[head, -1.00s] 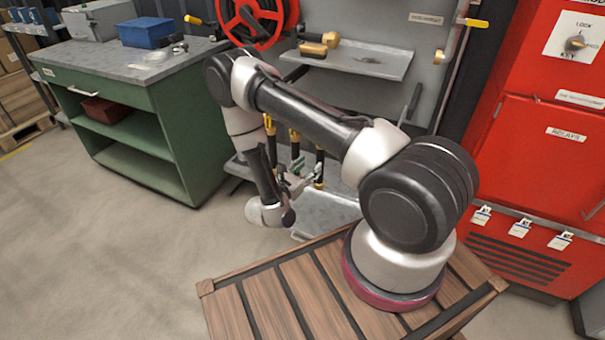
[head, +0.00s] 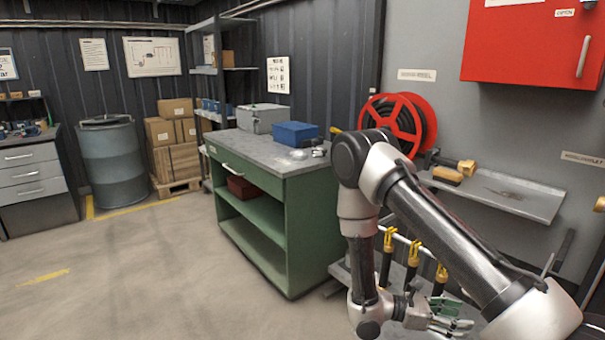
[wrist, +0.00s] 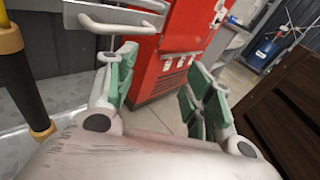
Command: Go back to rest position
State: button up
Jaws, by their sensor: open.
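My gripper (head: 440,318) is at the lower right of the head view, at the end of my folded arm. In the wrist view my gripper (wrist: 165,95) has its two green-padded fingers spread apart with nothing between them. Past the fingers stands a red cabinet (wrist: 165,65) with several small white latches. My arm hides part of the wall panel and the shelf behind it in the head view.
A green workbench (head: 310,228) with a blue bin (head: 295,133) stands left of my arm. Several yellow-and-black tools (head: 413,255) hang close behind my gripper. A metal shelf (head: 520,200) and hose reel (head: 383,125) are on the wall. The floor (head: 150,270) at left is clear.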

jog(key=s+a+r+m+t+y, duration=0.1)
jog(key=s+r+m+y, duration=0.3)
jog(key=r, duration=0.7)
jog(key=s+r+m+t+y, duration=0.3)
jog(key=s+r+m+y, duration=0.2)
jog(key=r, duration=0.7)
jog(key=s+a+r+m+t+y, duration=0.1)
jog(key=s+r+m+t+y, duration=0.2)
jog(key=r, duration=0.9)
jog(key=s+m+y, duration=0.2)
jog(key=m+y, duration=0.2)
jog(key=m, duration=0.1)
jog(key=shift+a, duration=0.35)
